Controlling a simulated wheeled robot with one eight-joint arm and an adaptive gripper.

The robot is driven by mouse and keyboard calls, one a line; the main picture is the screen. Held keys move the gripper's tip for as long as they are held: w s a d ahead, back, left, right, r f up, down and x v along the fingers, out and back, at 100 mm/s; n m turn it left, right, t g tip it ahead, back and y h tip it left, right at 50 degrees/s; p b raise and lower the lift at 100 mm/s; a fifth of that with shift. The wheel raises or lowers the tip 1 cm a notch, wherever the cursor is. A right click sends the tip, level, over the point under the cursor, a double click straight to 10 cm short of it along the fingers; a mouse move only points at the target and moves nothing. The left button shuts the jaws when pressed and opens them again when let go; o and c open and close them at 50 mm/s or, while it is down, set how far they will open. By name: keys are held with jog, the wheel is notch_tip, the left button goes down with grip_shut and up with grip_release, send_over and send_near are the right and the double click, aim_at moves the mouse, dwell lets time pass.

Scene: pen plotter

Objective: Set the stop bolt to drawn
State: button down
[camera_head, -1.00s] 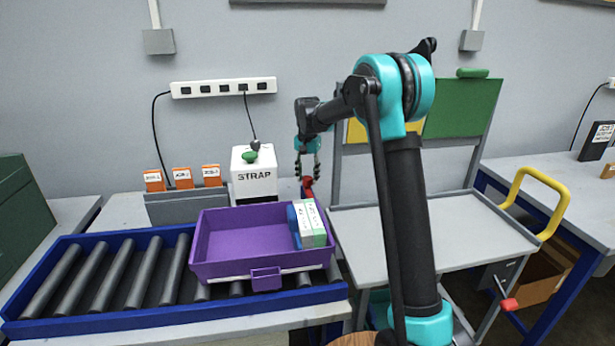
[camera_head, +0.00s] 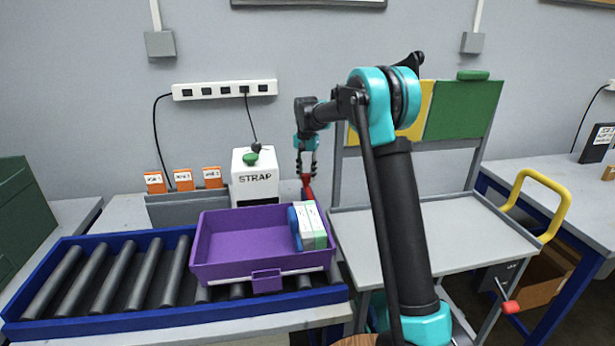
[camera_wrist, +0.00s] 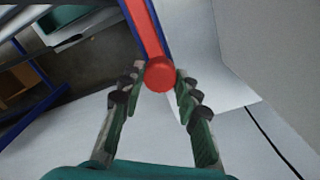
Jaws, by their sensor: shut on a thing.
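The stop bolt shows as a red part (camera_head: 307,188) behind the right end of the purple tote, beside the roller conveyor. In the wrist view it is a red bar with a round red end (camera_wrist: 159,74). My gripper (camera_head: 306,175) points down onto its top. In the wrist view my gripper's fingertips (camera_wrist: 158,78) lie on both sides of the round end, shut on it. The bolt's lower end and its mount are hidden behind the tote and the boxes in it.
The purple tote (camera_head: 225,277) sits on the roller conveyor (camera_head: 100,317) with small boxes (camera_head: 313,228) at its right end. A white STRAP machine (camera_head: 253,190) stands left of my gripper. A grey cart (camera_head: 430,235) stands to the right.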

jog(key=shift+w+r, duration=0.1)
jog(key=shift+w, duration=0.15)
jog(key=c, duration=1.1)
grip_release()
notch_tip(320, 180, up, 12)
